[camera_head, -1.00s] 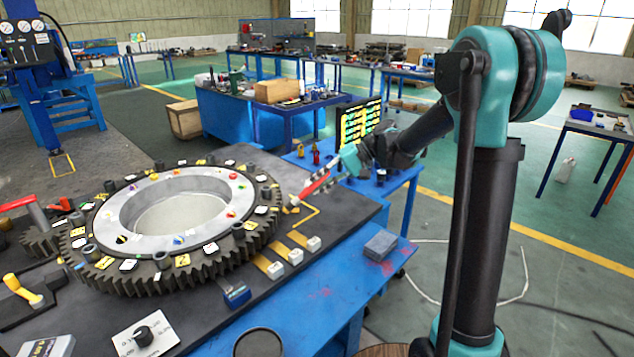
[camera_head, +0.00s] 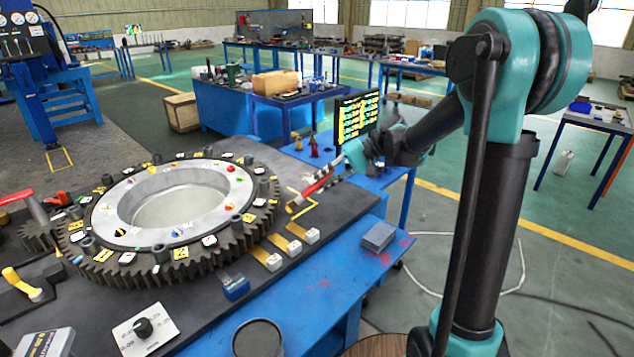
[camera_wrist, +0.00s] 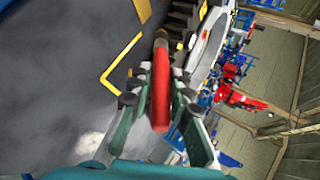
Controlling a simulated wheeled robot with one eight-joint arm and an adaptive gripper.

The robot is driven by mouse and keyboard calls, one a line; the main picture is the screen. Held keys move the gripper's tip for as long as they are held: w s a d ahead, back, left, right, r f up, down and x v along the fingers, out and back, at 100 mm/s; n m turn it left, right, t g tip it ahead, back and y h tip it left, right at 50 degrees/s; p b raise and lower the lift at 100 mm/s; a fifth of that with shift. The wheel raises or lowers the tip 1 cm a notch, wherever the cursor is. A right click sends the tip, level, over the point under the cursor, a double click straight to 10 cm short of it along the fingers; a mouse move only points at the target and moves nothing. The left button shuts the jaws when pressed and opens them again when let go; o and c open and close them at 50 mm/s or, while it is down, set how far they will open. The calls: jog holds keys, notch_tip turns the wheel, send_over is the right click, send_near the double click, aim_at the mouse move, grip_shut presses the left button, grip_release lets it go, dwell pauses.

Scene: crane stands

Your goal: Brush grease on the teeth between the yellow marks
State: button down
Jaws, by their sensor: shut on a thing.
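The big dark ring gear (camera_head: 100,271) lies flat on the bench, teeth outward, with yellow and white tags on its upper face. My gripper (camera_head: 347,166) is to the right of the gear and shut on the red handle of a brush (camera_head: 318,186). The brush slants down left, its pale tip close to the gear's right-hand teeth; I cannot tell whether it touches. In the wrist view the red handle (camera_wrist: 160,88) stands between my fingers, with gear teeth (camera_wrist: 180,22) beyond. Which teeth lie between the yellow marks is unclear.
A yellow angled line (camera_head: 311,204) is on the dark bench top beside the brush. Yellow strips with white blocks (camera_head: 273,262) lie at the gear's front right. A blue block (camera_head: 235,287), a knob plate (camera_head: 145,328) and a grey block (camera_head: 379,237) stand near the front.

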jog(key=shift+w+d, duration=0.25)
jog(key=shift+d, duration=0.9)
jog(key=shift+w+d, duration=0.2)
jog(key=shift+d, duration=0.9)
jog(key=d, duration=0.3)
jog(key=shift+w, duration=0.4)
